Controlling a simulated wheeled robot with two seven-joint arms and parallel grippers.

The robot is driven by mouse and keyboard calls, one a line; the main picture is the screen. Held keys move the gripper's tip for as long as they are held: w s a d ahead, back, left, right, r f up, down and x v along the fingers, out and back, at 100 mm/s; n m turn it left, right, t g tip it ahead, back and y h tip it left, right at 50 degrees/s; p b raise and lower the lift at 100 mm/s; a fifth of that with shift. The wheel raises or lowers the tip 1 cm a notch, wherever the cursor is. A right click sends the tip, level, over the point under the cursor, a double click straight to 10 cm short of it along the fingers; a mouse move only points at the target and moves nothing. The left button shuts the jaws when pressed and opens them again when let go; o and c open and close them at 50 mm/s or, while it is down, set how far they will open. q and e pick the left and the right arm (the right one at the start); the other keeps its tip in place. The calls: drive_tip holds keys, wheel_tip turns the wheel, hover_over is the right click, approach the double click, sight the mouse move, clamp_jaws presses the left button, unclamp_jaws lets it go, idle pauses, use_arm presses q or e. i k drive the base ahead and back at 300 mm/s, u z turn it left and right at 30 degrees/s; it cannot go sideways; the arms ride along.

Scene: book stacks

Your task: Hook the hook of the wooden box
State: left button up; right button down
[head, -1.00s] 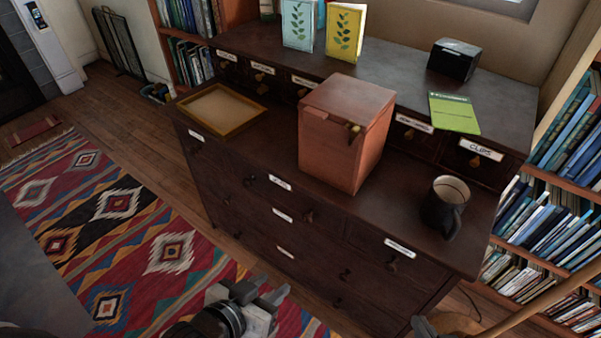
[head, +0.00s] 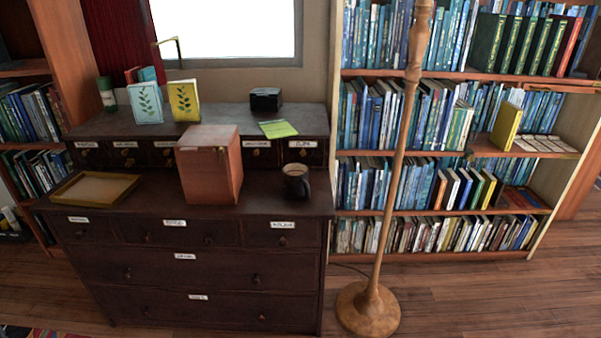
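The wooden box (head: 209,166) is reddish brown and stands upright on the lower top of the dark dresser (head: 60,196), between a tray and a mug. Its hook is too small to make out in the head view at this moment. Neither of my grippers shows in the head view now.
A shallow tray (head: 119,189) lies left of the box and a dark mug (head: 297,183) stands to its right. A green booklet (head: 277,129), a black box (head: 266,99) and two cards are on the upper shelf. A wooden lamp pole (head: 393,185) stands right of the dresser, before full bookshelves.

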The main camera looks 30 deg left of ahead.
sight(220, 149)
drive_tip(key=z, duration=0.85)
drive_tip(key=i, duration=0.55)
drive_tip(key=u, duration=0.85)
drive_tip(key=i, duration=1.1)
drive_tip(key=u, duration=1.15)
